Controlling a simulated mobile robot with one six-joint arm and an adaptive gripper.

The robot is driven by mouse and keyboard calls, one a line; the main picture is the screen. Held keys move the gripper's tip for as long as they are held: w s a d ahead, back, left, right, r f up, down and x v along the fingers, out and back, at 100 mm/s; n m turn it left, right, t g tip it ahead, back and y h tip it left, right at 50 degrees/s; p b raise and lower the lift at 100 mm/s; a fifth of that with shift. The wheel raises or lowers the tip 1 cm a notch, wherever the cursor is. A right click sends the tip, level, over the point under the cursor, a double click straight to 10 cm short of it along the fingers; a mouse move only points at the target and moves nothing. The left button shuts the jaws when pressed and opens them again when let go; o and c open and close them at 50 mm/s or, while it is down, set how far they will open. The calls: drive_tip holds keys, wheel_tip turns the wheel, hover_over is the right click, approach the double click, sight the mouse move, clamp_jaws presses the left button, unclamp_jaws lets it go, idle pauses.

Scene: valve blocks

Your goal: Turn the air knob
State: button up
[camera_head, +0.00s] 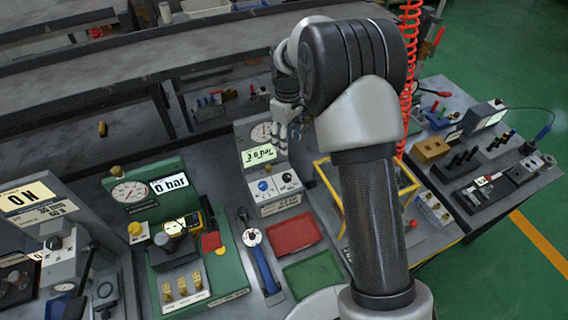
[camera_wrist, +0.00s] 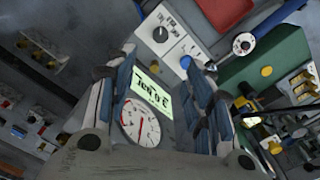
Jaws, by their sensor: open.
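I cannot read which is the air knob. Above the panel are a green display (camera_head: 258,155) and a round dial gauge (camera_head: 261,131). My gripper (camera_wrist: 159,62) is open and empty over this block, its fingers either side of the display and gauge. In the head view my gripper (camera_head: 283,135) is beside the gauge, apart from both knobs.
A green block with a 0 bar display (camera_head: 169,184) stands left. A red tray (camera_head: 295,234) and a green tray (camera_head: 313,273) lie in front. A yellow frame (camera_head: 328,186) stands right, with a red coiled hose (camera_head: 409,50) behind my arm.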

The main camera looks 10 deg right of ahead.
sight(287, 175)
wheel_tip(287, 175, down, 17)
drive_tip(key=shift+s+f+b, duration=0.1)
drive_tip(key=shift+b, duration=1.05)
drive_tip(key=shift+c, duration=0.2)
drive_tip(key=c, duration=1)
drive_tip(key=shift+c, duration=0.2)
drive_tip(key=shift+m, duration=0.3)
drive_tip(key=m+b, duration=0.1)
drive_tip(key=m, duration=0.2)
drive_tip(key=shift+m, duration=0.3)
drive_tip(key=m, duration=0.4)
drive_tip(key=shift+b, duration=0.4)
drive_tip(key=shift+d+m, duration=0.1)
drive_tip(key=shift+m, duration=0.3)
